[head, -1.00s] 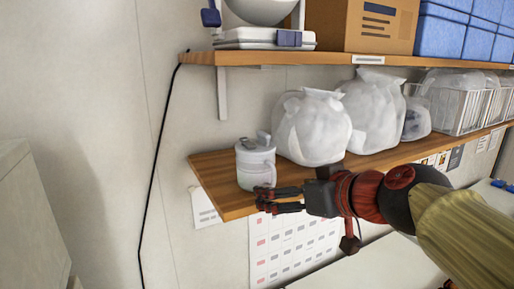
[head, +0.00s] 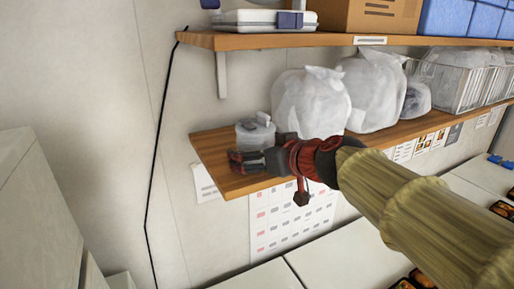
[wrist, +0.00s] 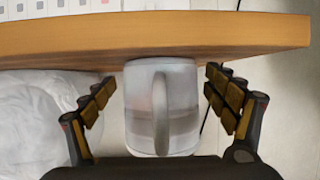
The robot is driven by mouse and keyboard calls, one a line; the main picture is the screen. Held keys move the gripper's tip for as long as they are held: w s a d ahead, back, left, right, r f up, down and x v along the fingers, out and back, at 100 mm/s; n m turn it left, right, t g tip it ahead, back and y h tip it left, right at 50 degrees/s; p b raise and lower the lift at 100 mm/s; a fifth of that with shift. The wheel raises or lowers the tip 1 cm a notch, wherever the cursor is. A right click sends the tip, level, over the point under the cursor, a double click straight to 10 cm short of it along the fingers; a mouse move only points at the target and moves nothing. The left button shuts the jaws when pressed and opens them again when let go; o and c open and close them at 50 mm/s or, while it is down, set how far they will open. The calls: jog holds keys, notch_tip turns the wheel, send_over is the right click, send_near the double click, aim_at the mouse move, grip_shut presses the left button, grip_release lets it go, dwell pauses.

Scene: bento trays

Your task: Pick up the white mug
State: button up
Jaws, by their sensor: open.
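The white mug (head: 256,133) stands upright near the left end of the lower wooden shelf. It looks greyish white, and something like a lid or knob shows at its top. My gripper (head: 243,162) is right in front of it and hides its lower part in the head view. In the wrist view the mug (wrist: 183,80) sits between the two fingers of my gripper (wrist: 158,97), with its handle facing the camera. The fingers are open, one on each side, with a gap to the mug on both sides.
The lower shelf (head: 222,178) also holds white plastic bags (head: 310,103) close to the right of the mug and a wire basket (head: 455,85). An upper shelf (head: 270,41) with boxes hangs above. Counters and food trays lie below right.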

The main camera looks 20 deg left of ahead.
jog(key=shift+s, duration=0.15)
jog(key=c, duration=1.8)
jog(key=shift+r, duration=0.15)
